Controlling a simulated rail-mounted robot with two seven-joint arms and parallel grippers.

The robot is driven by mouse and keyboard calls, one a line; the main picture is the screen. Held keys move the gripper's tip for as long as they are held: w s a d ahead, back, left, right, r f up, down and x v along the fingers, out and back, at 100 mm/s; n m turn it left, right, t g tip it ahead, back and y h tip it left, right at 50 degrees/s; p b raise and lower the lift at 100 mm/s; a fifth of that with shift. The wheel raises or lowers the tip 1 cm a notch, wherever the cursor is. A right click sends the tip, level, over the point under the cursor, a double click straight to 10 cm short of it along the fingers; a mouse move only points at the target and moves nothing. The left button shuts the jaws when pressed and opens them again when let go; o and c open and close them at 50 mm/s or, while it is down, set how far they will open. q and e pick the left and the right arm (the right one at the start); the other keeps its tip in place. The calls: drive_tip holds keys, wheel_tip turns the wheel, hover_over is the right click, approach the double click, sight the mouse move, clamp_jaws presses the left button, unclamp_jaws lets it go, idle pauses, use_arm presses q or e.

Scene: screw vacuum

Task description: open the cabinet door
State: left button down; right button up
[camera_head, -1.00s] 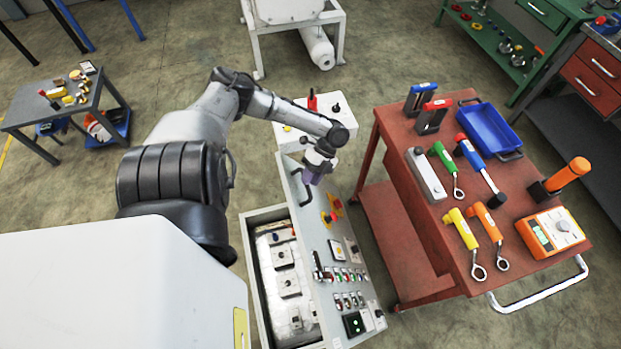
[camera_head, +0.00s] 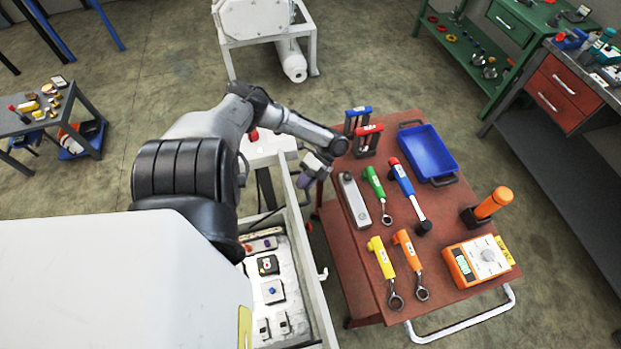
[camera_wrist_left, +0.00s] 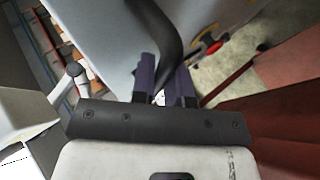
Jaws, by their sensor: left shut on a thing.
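The cabinet (camera_head: 262,243) stands low in the middle of the head view, with its pale interior and several mounted parts showing. Its grey door (camera_head: 306,232) stands wide open and shows nearly edge-on, swung toward the right. My left gripper (camera_head: 308,180) is at the far upper end of the door. In the left wrist view the purple fingers (camera_wrist_left: 166,88) are shut on the black curved door handle (camera_wrist_left: 168,38), beside the grey door panel (camera_wrist_left: 108,45). The handle is hard to make out in the head view. My right gripper is not in view.
A red tool cart (camera_head: 350,262) stands close to the right of the open door, holding several tools and a blue tray (camera_head: 428,152). A white frame machine (camera_head: 262,30) stands behind. A small grey table (camera_head: 20,125) is at the left. Floor is clear at back left.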

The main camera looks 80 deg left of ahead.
use_arm(q)
drive_tip(key=shift+w+d+f, duration=0.1)
drive_tip(key=shift+d+f, duration=0.05)
drive_tip(key=shift+f, duration=0.15)
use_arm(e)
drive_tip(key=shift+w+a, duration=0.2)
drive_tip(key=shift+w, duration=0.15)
